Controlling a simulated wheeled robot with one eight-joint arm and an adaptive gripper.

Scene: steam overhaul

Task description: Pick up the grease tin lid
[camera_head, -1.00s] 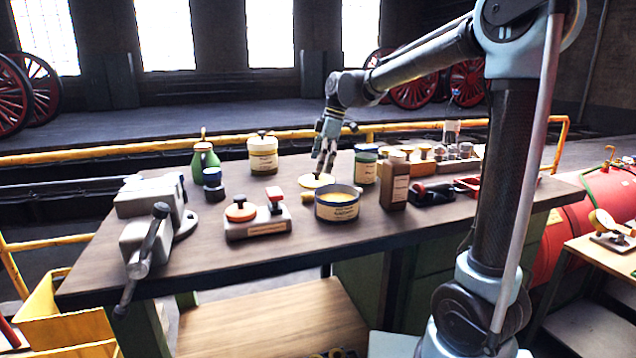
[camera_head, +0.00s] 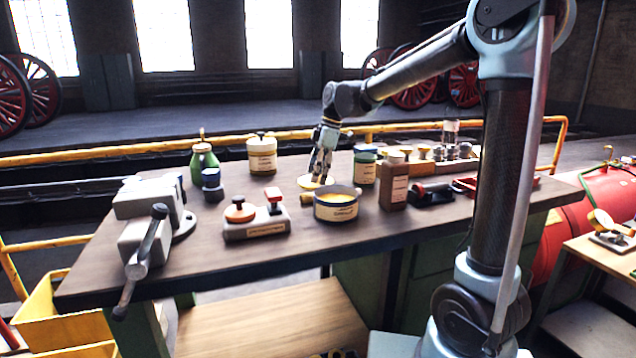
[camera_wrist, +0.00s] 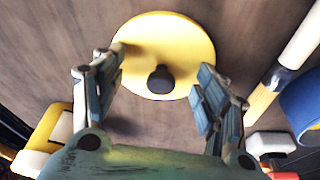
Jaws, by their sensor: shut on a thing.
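The grease tin lid (camera_head: 309,184) is a flat yellow disc on the bench, just behind the open grease tin (camera_head: 337,207). In the wrist view the lid (camera_wrist: 180,36) shows a dark round knob at its middle. My gripper (camera_head: 319,178) points down at the lid. In the wrist view its two fingers (camera_wrist: 161,65) reach over the lid on either side of the knob, shut on the lid; the exact contact is hard to see. The tin is round, blue-banded and labelled, with yellow grease inside.
A cream tin (camera_head: 262,155), green bottle (camera_head: 204,164) and grey vise (camera_head: 147,215) are farther left. Bare bench lies left of the lid.

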